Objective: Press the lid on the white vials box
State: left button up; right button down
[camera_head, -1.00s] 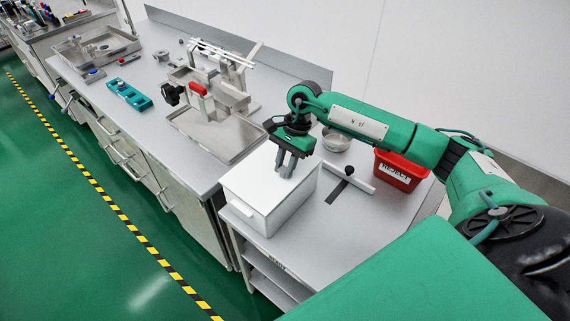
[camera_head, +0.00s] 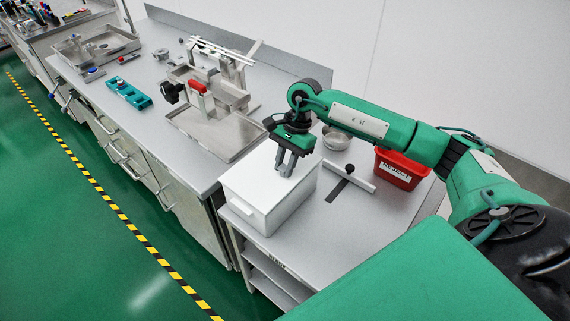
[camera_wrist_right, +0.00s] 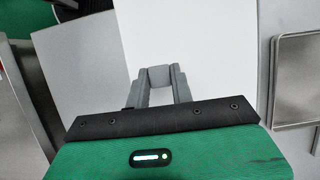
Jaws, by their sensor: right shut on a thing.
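The white vials box (camera_head: 262,221) stands near the left front corner of the near bench, with a ledge-like handle on its front. Its flat white lid (camera_head: 248,183) lies on top and looks level; any thin gap under it is too small to tell. My right gripper (camera_head: 286,171) points down onto the lid's middle, its grey fingers at the lid surface. The wrist view shows the fingers (camera_wrist_right: 160,78) close together with a small grey piece between them, in front of the white lid (camera_wrist_right: 215,50). My left gripper is not in view.
A red reject bin (camera_head: 398,172) and a round metal bowl (camera_head: 336,139) stand to the right and behind. A T-shaped tool with a black knob (camera_head: 350,170) lies beside the box. A metal tray with a rig (camera_head: 215,130) is on the long bench.

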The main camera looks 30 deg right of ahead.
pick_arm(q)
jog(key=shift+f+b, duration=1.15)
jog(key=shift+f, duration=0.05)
pick_arm(e)
jog(key=shift+f, duration=0.4)
dwell(0.6)
dwell(0.4)
jog(key=c, duration=1.1)
grip_release()
jog(key=shift+c, duration=0.2)
pick_arm(q)
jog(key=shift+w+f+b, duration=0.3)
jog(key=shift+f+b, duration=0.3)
jog(key=shift+b, duration=0.2)
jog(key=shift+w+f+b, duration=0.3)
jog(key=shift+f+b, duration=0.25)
jog(key=shift+b, duration=0.2)
pick_arm(e)
jog(key=v, duration=1.4)
